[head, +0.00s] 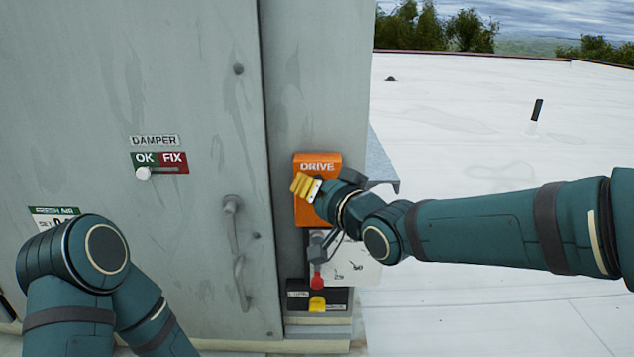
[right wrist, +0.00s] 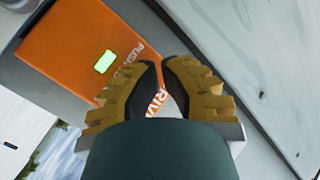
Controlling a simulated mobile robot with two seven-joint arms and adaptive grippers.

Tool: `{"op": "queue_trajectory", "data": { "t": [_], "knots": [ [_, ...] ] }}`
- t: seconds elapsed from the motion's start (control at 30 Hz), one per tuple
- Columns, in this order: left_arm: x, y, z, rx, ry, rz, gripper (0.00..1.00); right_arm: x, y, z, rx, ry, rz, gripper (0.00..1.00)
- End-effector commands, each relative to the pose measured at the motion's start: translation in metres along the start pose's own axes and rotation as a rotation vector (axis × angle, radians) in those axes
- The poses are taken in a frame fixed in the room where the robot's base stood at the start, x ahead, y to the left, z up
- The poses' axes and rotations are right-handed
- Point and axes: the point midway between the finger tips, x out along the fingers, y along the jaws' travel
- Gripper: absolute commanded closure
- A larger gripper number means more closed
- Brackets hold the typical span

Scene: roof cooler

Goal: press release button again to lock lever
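The orange DRIVE box (head: 305,213) is mounted on the grey cabinet's side panel. In the right wrist view the box (right wrist: 60,62) carries a lit green button (right wrist: 105,62) beside PUSH lettering. My right gripper (head: 303,186) is in front of the box in the head view, its yellow fingers hiding the button. In the wrist view the gripper (right wrist: 160,62) is empty, with its fingertips close together to one side of the button; contact with the box cannot be told. A lever with a red knob (head: 317,282) hangs below the box. My left gripper is out of view.
A DAMPER slider with a white knob (head: 143,173) sits at OK. The cabinet door has grey handles (head: 241,283). A black box with a yellow part (head: 317,304) is low beneath the lever. The white roof (head: 480,120) at right is largely open.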

Motion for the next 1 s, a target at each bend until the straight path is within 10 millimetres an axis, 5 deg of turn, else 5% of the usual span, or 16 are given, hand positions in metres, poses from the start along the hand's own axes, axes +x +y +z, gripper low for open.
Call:
{"op": "queue_trajectory", "data": {
  "t": [1.0],
  "knots": [
    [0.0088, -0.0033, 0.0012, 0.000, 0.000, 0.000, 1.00, -0.0074, -0.0038, 0.0039, -0.001, 0.000, 0.000, 1.00]
  ]
}}
